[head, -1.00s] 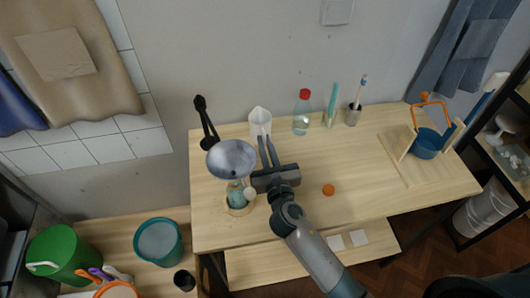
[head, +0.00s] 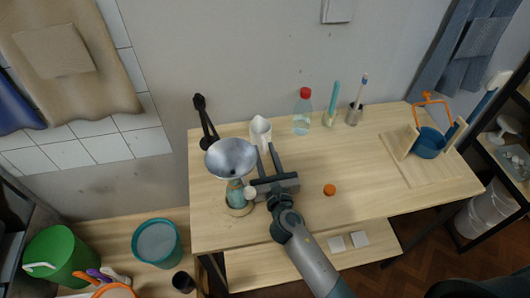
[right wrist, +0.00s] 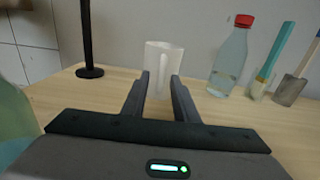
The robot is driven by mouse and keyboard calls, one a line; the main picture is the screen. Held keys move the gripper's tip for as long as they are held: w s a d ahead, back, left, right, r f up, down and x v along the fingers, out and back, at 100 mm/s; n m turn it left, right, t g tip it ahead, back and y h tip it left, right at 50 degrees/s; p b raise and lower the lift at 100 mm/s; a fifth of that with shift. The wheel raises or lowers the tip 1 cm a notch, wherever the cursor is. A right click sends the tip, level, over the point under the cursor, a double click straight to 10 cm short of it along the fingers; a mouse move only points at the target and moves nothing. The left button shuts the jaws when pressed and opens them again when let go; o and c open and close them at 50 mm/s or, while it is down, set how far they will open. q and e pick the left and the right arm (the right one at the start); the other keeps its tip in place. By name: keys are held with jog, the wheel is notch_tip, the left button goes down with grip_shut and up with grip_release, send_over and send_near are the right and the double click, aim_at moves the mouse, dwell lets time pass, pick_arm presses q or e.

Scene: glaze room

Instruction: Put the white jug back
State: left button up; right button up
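The white jug (head: 260,129) stands upright near the back edge of the wooden table, left of the red-capped bottle. It also shows in the right wrist view (right wrist: 157,58), with its handle facing me. My right gripper (head: 265,148) is in front of the jug, fingers pointing at it. In the right wrist view my right gripper (right wrist: 160,77) has its fingers apart, one on each side of the handle. I see no finger pressed on the handle. The jug's lower part is partly hidden by the fingers. My left gripper is not in view.
A metal funnel (head: 231,158) on a teal bottle stands just left of my gripper. A black stand (head: 205,122) is behind it. The red-capped bottle (head: 302,113) is right of the jug. An orange ball (head: 329,190) lies on the otherwise clear table middle.

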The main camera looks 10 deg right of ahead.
jog(key=shift+r, duration=0.15)
jog(key=shift+s, duration=0.25)
jog(key=s+b, duration=0.2)
jog(key=s, duration=0.8)
jog(key=shift+s+d, duration=0.1)
jog(key=shift+d, duration=0.05)
jog(key=shift+s, duration=0.7)
dwell(0.6)
